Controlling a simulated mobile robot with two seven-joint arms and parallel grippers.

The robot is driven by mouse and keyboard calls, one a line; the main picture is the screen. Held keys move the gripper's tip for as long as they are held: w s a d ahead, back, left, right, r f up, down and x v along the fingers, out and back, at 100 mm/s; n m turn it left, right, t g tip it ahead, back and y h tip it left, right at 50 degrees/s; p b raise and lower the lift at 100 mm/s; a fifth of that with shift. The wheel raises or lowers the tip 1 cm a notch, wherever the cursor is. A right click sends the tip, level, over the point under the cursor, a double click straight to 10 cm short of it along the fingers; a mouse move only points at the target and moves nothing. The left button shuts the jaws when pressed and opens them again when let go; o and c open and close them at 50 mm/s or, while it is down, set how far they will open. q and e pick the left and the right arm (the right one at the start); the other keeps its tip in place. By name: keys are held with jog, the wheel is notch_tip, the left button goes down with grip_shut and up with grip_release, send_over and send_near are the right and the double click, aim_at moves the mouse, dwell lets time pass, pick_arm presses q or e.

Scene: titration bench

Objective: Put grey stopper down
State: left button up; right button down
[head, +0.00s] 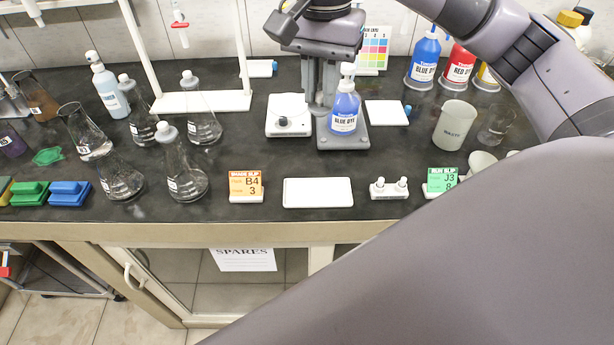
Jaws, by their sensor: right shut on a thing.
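My right gripper (319,104) comes down from the top of the view, its fingers close together just behind and left of a blue dye bottle (345,115). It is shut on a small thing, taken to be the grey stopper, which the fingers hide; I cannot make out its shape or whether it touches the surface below. The blue dye bottle has a pale top and stands upright on a grey plate. A white device (288,117) with a small round knob stands just left of the fingers. My left gripper is not in view.
Several stoppered flasks (187,178) stand at the left. A white tray (318,193) and a small rack with two pale pegs (389,189) lie near the front edge. A waste beaker (455,126) and dye bottles (423,62) stand at the right. My arm hides the lower right.

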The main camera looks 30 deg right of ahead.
notch_tip(320, 180, down, 6)
jog(key=shift+s+r+b, duration=0.1)
jog(key=shift+s+b, duration=0.05)
jog(key=shift+b, duration=0.6)
notch_tip(320, 180, down, 14)
jog(key=shift+r+p, duration=0.15)
jog(key=shift+p, duration=0.35)
jog(key=shift+f+b, duration=0.2)
jog(key=shift+b, duration=0.1)
jog(key=c, duration=1.1)
grip_release()
jog(key=shift+r, duration=0.1)
jog(key=shift+o, duration=0.2)
